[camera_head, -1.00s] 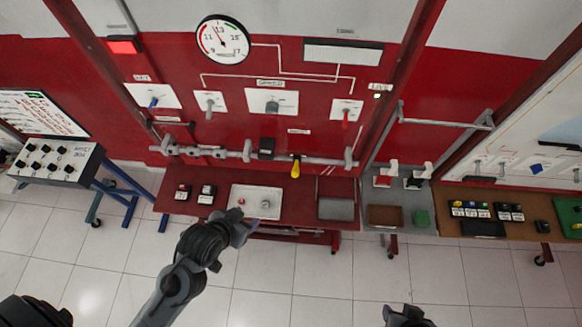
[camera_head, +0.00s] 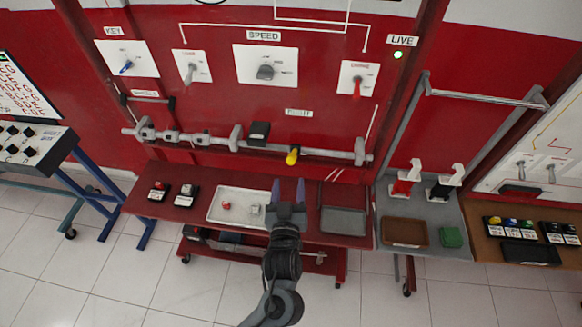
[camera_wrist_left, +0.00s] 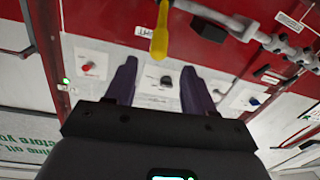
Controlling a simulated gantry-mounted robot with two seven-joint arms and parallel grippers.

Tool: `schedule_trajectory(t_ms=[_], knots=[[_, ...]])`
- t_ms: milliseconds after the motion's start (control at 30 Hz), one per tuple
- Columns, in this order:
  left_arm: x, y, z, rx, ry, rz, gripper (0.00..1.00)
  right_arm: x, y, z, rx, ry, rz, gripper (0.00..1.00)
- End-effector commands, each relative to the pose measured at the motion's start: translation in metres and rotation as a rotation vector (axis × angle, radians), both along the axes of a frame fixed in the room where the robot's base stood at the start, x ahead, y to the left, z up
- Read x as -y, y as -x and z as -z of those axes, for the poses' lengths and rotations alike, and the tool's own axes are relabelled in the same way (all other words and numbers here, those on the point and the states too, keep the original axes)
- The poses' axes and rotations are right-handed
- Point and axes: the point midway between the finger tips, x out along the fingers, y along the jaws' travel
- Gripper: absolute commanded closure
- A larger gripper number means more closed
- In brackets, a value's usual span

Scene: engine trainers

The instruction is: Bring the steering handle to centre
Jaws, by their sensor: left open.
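A grey rack bar (camera_head: 325,156) runs across the red panel. A short yellow handle (camera_head: 292,155), which looks like the steering handle, hangs from it right of the bar's middle and points down toward me. No readable label names it. It also shows in the left wrist view (camera_wrist_left: 159,35), at the top, hanging from the bar. My left gripper (camera_head: 288,186) is open and empty, just below the yellow handle in the head view and apart from it. Its two dark fingers (camera_wrist_left: 159,72) spread either side of the handle's line in the left wrist view. My right gripper is out of view.
A dark block (camera_head: 258,132) sits on the bar left of the handle. Below, the red bench (camera_head: 170,205) carries a white tray (camera_head: 232,190) and a grey tray (camera_head: 343,222). Switch plates and a red lever (camera_head: 357,87) are above the bar.

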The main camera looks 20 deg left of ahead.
Motion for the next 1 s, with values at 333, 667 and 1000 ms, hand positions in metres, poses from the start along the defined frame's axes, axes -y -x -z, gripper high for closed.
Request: schedule_trajectory(t_ms=[333,667,1000], knots=[[-0.009,-0.031,-0.002,0.017,-0.001,0.0,0.46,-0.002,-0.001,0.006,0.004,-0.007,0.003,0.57],[-0.025,-0.081,-0.001,0.015,-0.002,-0.001,0.46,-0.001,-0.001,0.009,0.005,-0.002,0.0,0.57],[-0.033,-0.106,-0.001,0.014,0.002,0.0,0.46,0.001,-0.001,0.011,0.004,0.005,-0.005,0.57]])
